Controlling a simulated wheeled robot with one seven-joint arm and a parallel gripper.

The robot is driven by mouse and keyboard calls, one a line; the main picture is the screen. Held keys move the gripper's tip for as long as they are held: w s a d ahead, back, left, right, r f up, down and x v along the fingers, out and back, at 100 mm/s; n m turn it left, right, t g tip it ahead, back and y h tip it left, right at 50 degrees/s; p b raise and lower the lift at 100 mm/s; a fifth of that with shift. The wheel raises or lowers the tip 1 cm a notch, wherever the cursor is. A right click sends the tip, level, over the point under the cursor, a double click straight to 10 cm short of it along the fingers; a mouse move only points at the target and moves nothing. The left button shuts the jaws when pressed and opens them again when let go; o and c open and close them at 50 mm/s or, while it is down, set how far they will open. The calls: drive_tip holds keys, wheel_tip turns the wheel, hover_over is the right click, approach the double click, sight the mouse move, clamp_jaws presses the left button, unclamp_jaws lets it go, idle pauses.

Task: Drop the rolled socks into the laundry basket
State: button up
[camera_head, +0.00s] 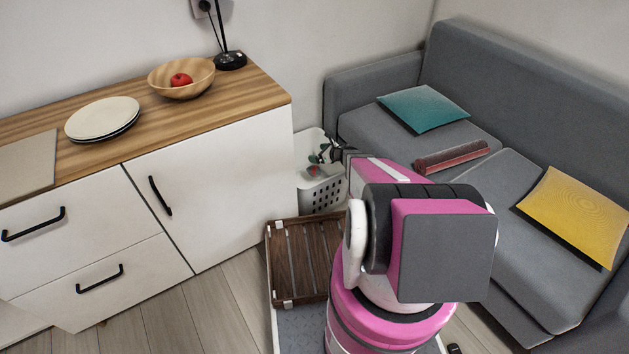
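The white laundry basket (322,195) stands on the floor between the cabinet and the sofa, with slots in its side. My gripper (328,153) is over the basket's opening, mostly hidden behind my pink arm. Its fingers are small and dark here, and I cannot tell whether they are open or shut. Small green and reddish patches (313,170) show at the gripper, within the basket's outline. I cannot tell whether these are the rolled socks, or whether they are held or lie in the basket.
A white cabinet (235,165) with a wooden top stands left of the basket, bearing plates (102,118), a wooden bowl (181,80) with a red fruit, and a lamp (230,60). A grey sofa (375,75) at right holds a teal cushion (424,108), a reddish roll (452,157) and a yellow cushion (575,215).

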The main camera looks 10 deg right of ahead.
drive_tip(key=shift+s+d, duration=0.1)
drive_tip(key=v, duration=1)
drive_tip(key=shift+s+d, duration=0.2)
drive_tip(key=shift+r, duration=0.15)
